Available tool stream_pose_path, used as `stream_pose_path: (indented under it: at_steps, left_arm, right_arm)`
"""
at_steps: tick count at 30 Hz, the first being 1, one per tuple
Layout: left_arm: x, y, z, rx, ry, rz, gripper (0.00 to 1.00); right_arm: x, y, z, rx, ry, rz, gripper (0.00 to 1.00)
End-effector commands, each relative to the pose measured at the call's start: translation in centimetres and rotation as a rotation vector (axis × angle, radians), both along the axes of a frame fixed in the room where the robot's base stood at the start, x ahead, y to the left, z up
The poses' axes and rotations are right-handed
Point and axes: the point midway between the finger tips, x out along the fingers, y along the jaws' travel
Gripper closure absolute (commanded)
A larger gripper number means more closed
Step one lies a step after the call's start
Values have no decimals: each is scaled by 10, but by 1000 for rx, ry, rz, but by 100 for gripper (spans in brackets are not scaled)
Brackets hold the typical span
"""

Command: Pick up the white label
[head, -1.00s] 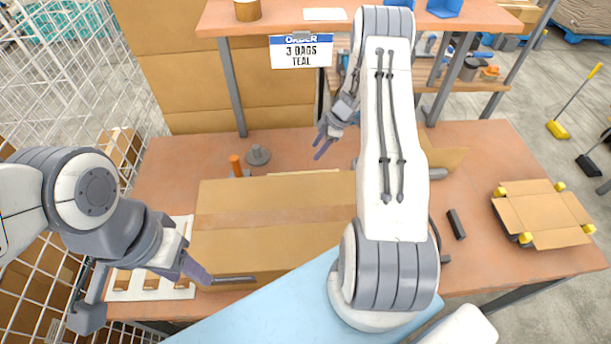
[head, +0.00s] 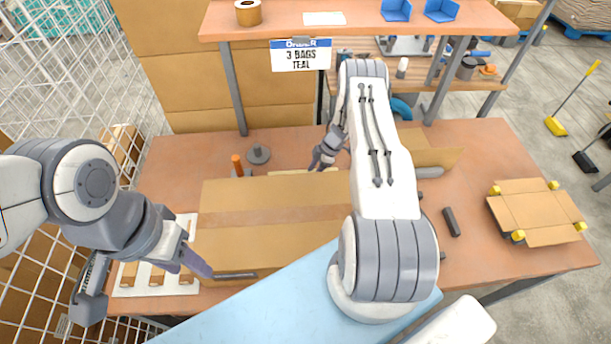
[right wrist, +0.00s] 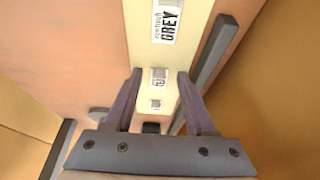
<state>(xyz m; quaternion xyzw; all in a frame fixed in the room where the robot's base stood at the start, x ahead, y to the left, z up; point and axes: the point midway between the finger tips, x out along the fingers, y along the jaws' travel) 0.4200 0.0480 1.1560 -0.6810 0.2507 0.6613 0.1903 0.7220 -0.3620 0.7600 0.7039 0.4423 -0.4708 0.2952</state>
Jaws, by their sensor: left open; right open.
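In the right wrist view, a cream strip (right wrist: 148,45) carries white labels with dark print. The largest label (right wrist: 167,22) reads "GREY" and lies beyond my fingertips. A smaller white label (right wrist: 159,77) lies between the fingertips in the picture, and another small one (right wrist: 156,104) is nearer the palm. I cannot tell whether any finger touches them. My right gripper (right wrist: 160,74) is open, with nothing seen held. In the head view it (head: 318,166) is low behind the carton, by a pale strip (head: 290,172). My left gripper (head: 147,288) is open at the left.
A large brown carton (head: 260,215) fills the table's (head: 175,180) middle. A white panel with brown strips (head: 185,288) lies below my left gripper. An orange-handled item (head: 237,165) and a grey round-based item (head: 259,154) stand behind. A shelf with an order sign (head: 300,55) overhangs.

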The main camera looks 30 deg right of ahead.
Motion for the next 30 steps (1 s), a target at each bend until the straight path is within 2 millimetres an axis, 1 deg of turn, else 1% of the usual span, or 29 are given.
stream_pose_path:
  at_steps: [3, 8, 11, 12, 13, 25, 30]
  left_arm:
    - [0, 0, 1, 0, 0, 0, 50]
    - [0, 0, 1, 0, 0, 0, 50]
    - [0, 0, 1, 0, 0, 0, 50]
    - [0, 0, 1, 0, 0, 0, 50]
    - [0, 0, 1, 0, 0, 0, 50]
    - [0, 0, 0, 0, 0, 0, 50]
    - [0, 0, -2, 0, 0, 0, 50]
  right_arm:
    - [1, 1, -4, -1, -1, 1, 45]
    - [1, 1, -4, 0, -1, 0, 45]
    - [1, 1, -3, 0, -1, 0, 79]
    - [1, 1, -3, 0, -1, 0, 95]
    - [1, 1, -3, 0, -1, 0, 100]
    - [1, 1, -3, 0, -1, 0, 100]
    - [2, 1, 3, -1, -2, -1, 100]
